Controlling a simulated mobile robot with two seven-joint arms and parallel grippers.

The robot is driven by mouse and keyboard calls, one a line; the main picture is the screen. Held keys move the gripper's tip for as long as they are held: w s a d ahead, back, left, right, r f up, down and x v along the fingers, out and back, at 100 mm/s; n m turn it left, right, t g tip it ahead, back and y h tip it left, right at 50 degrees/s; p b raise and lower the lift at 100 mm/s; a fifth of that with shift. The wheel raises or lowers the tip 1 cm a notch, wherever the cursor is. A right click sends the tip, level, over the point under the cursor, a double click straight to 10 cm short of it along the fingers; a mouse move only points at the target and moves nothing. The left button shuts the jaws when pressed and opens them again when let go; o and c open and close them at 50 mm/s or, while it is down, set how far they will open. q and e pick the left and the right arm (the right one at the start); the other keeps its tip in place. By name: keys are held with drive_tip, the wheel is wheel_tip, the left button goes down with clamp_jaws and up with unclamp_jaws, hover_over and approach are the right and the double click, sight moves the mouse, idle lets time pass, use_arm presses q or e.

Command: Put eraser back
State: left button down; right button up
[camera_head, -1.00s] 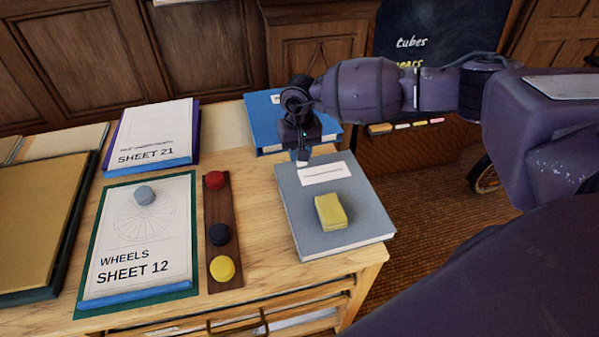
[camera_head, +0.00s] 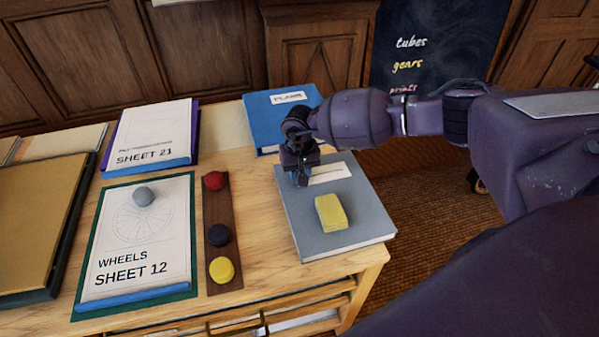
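A yellow block (camera_head: 332,212), which looks like the eraser, lies on the grey book (camera_head: 350,237) at the right front of the desk. My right gripper (camera_head: 302,184) points down over the upper left part of that book, behind and left of the yellow block and apart from it. Its fingers are small and dark, so I cannot tell whether they are open or shut. I see nothing clearly held in it. My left gripper is not in view.
A dark wooden strip (camera_head: 220,197) holds red, black and yellow round pieces. Left of it lies Sheet 12 (camera_head: 150,262) with a grey round piece (camera_head: 144,196). Sheet 21 (camera_head: 155,130) and a blue binder (camera_head: 262,112) lie behind. A chalkboard (camera_head: 440,40) stands beyond the desk.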

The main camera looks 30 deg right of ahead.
drive_tip(key=shift+f, duration=0.2)
drive_tip(key=o, duration=0.9)
drive_tip(key=shift+r, duration=0.1)
drive_tip(key=shift+r, duration=0.2)
wheel_tip(320, 180, up, 12)
drive_tip(key=shift+p, duration=0.3)
drive_tip(key=shift+f, duration=0.1)
